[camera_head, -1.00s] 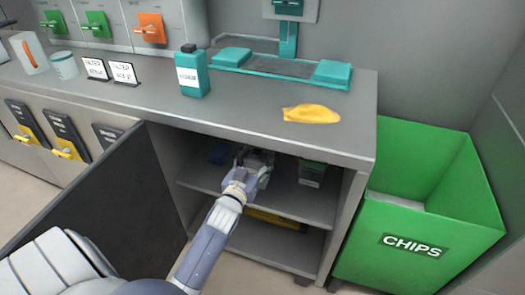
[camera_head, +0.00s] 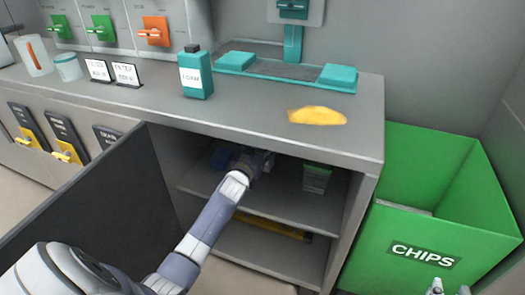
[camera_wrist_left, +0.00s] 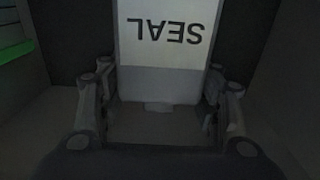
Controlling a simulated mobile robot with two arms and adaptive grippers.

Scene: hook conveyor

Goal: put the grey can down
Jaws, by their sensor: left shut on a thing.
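My left gripper (camera_head: 256,162) reaches into the open cabinet, above its upper shelf (camera_head: 290,205). In the left wrist view the gripper (camera_wrist_left: 160,80) is shut on the grey can (camera_wrist_left: 160,88), which has a white label reading SEAL, upside down in that view. The can sits between the fingers. In the head view my gripper and the shadow hide it, so I cannot tell whether it touches the shelf. The fingertips of my right gripper (camera_head: 450,288) show at the bottom right edge, apart with nothing between them.
A green-topped can or box (camera_head: 317,178) stands right of my left gripper on the shelf. The open door (camera_head: 110,215) stands at left, a green CHIPS bin (camera_head: 425,225) at right. A teal bottle (camera_head: 196,75) and yellow cloth (camera_head: 317,116) are above.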

